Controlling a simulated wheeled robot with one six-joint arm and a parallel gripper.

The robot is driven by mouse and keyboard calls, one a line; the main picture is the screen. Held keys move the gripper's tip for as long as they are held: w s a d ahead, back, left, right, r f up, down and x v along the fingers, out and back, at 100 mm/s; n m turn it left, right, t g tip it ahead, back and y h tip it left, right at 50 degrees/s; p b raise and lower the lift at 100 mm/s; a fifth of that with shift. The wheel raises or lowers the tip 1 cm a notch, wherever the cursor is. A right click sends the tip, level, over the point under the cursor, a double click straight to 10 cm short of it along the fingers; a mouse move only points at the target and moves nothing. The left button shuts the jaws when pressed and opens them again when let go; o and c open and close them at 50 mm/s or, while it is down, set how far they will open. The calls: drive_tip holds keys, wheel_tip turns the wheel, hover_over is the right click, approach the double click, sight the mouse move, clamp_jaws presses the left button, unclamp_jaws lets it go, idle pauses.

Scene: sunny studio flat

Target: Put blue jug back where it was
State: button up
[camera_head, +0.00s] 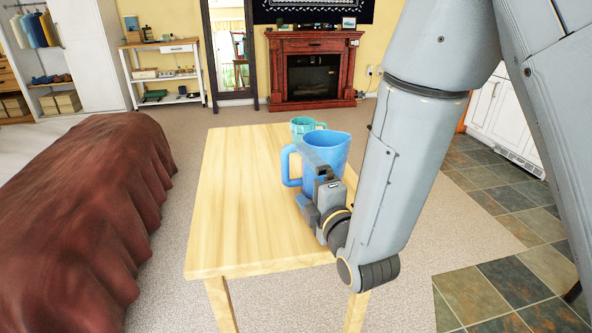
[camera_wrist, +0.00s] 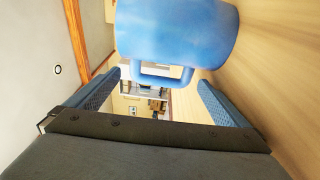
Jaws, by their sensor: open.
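The blue jug (camera_head: 330,150) stands upright on the wooden table (camera_head: 240,200), near its right edge, with its handle toward the left. My gripper (camera_head: 314,178) is at the near side of the jug and hides part of its lower body. In the wrist view the jug (camera_wrist: 178,32) fills the top, and its handle shows between the open fingers of my gripper (camera_wrist: 158,82). The fingers are apart, and I see no grip on the jug. Whether a finger touches it I cannot tell.
A green mug (camera_head: 303,126) stands just behind the jug on the table. The left and near parts of the tabletop are bare. A bed with a dark red cover (camera_head: 85,210) is to the left. A fireplace (camera_head: 312,70) and a white shelf cart (camera_head: 165,75) stand at the back.

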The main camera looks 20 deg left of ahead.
drive_tip(key=p+v, duration=0.1)
drive_tip(key=v, duration=0.2)
drive_tip(key=shift+s+d, duration=0.1)
drive_tip(key=p+v, duration=0.2)
drive_tip(key=p, duration=0.1)
drive_tip(key=shift+s+d, duration=0.1)
